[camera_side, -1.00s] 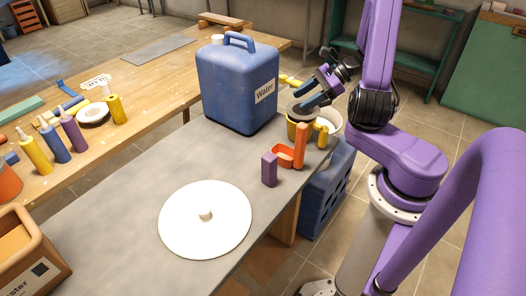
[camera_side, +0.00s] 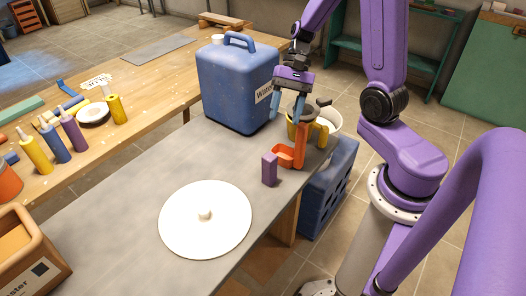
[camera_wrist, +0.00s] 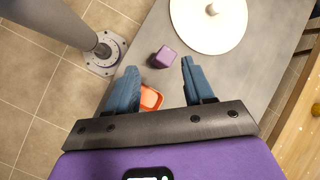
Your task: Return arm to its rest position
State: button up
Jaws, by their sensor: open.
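My gripper (camera_side: 287,112) points down beside the blue water canister, above the back right part of the grey table. In the wrist view my gripper (camera_wrist: 158,68) has its two blue fingers spread with nothing between the tips. An orange tool (camera_side: 285,157) with an upright handle stands on the table below; one finger overlaps its handle in the side view, and I cannot tell if they touch. The orange tool (camera_wrist: 151,98) shows partly behind the fingers in the wrist view. A purple block (camera_side: 269,170) stands next to it.
The blue canister (camera_side: 225,92) is close left of my gripper. A yellow container (camera_side: 319,134) stands at the table's right edge. A white disc (camera_side: 180,222) lies at the front. A blue crate (camera_side: 328,185) stands beside the table.

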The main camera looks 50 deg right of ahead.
jog(key=s+a+r+n+t+h, duration=0.1)
jog(key=s+a+r+n+h, duration=0.1)
jog(key=s+n, duration=0.6)
jog(key=s+a+r+n+t+h, duration=0.1)
jog(key=s+a+n+h, duration=0.3)
jog(key=n, duration=1)
jog(key=s+a+r, duration=0.1)
jog(key=s+a, duration=0.1)
jog(key=s, duration=0.2)
jog(key=shift+s+r, duration=0.2)
jog(key=shift+r, duration=0.15)
